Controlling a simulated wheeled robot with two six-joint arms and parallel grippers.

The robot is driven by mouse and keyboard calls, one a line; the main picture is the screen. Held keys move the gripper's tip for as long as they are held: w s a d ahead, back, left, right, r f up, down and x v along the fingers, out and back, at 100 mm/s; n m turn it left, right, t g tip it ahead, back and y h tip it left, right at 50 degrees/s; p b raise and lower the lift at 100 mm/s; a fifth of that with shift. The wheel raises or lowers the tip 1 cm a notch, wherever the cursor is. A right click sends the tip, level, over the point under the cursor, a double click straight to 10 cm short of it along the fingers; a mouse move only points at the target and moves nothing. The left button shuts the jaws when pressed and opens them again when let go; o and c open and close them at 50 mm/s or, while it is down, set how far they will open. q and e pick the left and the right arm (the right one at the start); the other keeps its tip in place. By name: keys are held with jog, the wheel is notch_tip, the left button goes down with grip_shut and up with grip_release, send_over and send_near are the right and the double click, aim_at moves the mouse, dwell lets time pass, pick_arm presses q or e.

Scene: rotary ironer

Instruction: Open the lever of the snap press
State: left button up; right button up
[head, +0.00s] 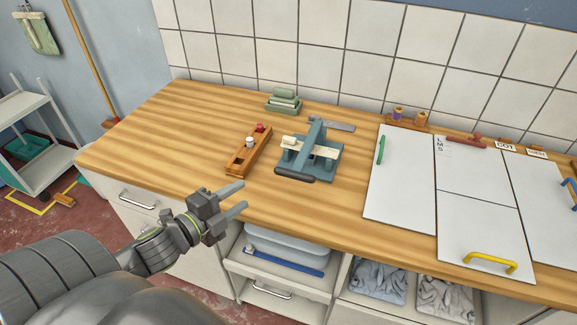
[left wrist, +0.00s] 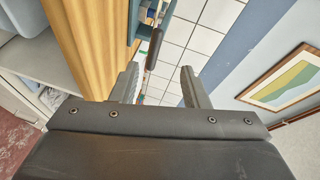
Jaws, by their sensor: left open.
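The snap press (head: 318,160) is a blue-grey device on the wooden worktop. A blue-grey arm slopes up at its middle, and pale blocks sit at its sides. A dark lever handle (head: 294,174) lies low along its front edge. My left gripper (head: 245,195) is open and empty, in front of the worktop edge and to the left of the press, apart from it. In the left wrist view, my open fingers (left wrist: 159,85) point toward a dark bar, likely the lever handle (left wrist: 153,48), beyond the tips. My right gripper does not show.
A wooden tray (head: 238,165) with small spools stands just left of the press. A green stack (head: 284,100) and a flat metal strip (head: 335,125) are behind it. White boards (head: 402,190) lie to the right.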

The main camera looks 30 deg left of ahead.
pick_arm(q)
jog(key=m, duration=0.2)
jog(key=b, duration=0.5)
send_near(278, 173)
jog(key=x, duration=0.5)
jog(key=shift+a, duration=0.1)
jog(key=x, duration=0.8)
jog(key=shift+w+f+p, duration=0.1)
jog(key=shift+p, duration=0.3)
jog(key=shift+f, duration=0.15)
grip_shut()
